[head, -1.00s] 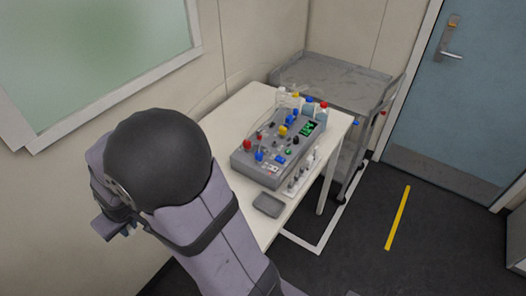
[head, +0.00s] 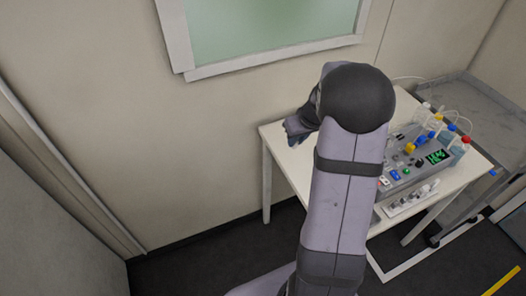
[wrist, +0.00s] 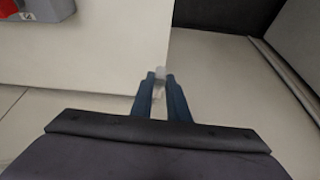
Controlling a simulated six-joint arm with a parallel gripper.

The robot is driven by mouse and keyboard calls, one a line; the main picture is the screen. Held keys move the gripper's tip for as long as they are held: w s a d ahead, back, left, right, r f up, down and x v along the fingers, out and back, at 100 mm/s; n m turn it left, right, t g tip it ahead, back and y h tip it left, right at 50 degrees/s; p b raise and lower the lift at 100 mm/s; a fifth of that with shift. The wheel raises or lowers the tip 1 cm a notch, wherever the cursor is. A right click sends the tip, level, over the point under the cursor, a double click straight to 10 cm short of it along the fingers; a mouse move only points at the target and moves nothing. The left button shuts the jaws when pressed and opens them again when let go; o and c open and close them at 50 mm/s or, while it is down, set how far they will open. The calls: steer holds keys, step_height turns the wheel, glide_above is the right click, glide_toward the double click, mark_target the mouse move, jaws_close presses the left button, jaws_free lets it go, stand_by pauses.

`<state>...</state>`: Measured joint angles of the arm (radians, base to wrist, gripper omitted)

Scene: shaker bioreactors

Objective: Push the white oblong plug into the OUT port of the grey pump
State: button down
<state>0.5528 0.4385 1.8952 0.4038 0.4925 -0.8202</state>
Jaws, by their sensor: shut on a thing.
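My gripper (wrist: 160,80) is shut on a small whitish, partly see-through piece, the white oblong plug (wrist: 160,72), which shows between the two blue fingertips in the wrist view. In the head view my gripper (head: 292,132) is over the left end of the white table, partly hidden by my arm. The grey pump (head: 408,171) stands on the table to the right, its left part hidden behind my arm. A corner of it shows at the top left of the wrist view (wrist: 40,17), well apart from my gripper. I cannot make out the OUT port.
The white table (head: 283,155) has a bare left end. Bottles with blue, yellow and red caps (head: 452,140) stand behind the pump, and a rack of small pale items (head: 412,198) lies in front. A grey cart (head: 480,105) is at the right. The wall is close behind.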

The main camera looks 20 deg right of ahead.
steer(key=s+d, duration=0.2)
steer(key=d, duration=0.6)
steer(key=s+d, duration=0.3)
steer(key=d, duration=0.4)
steer(key=r+p, duration=0.2)
glide_above(386, 167)
steer(key=shift+d+f+n, duration=0.15)
steer(key=shift+f+n, duration=0.1)
steer(key=shift+n, duration=0.05)
steer(key=shift+w+f, duration=0.1)
steer(key=shift+f, duration=0.15)
steer(key=shift+f+b, duration=1.15)
steer(key=shift+f, duration=0.75)
steer(key=shift+b, duration=0.45)
steer(key=shift+f+b, duration=1.05)
steer(key=shift+b, duration=0.05)
